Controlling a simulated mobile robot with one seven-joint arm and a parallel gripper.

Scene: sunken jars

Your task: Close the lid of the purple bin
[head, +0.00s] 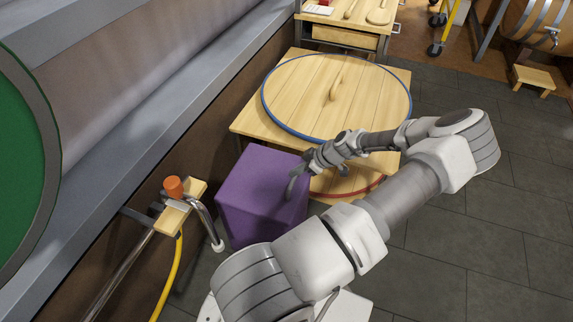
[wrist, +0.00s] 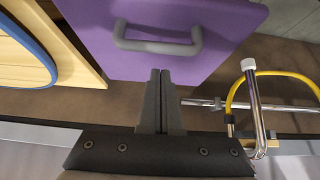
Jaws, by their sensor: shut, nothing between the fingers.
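A flat purple panel with a curved grey handle (wrist: 157,45) fills the top of the wrist view (wrist: 205,22). I cannot tell for certain whether this panel is the lid, or whether the lid is fully down. My gripper (wrist: 160,72) is shut and empty, its fingertips pointing at the panel just below the handle; contact is unclear. In the head view my gripper (head: 303,172) is at the bin's right side.
A wooden table with a blue-rimmed round top (head: 338,136) stands just behind the bin. A metal pipe with an orange knob (head: 173,187) and a yellow hose (head: 172,277) are at its left, near the wall ledge. Tiled floor (head: 480,215) is open at the right.

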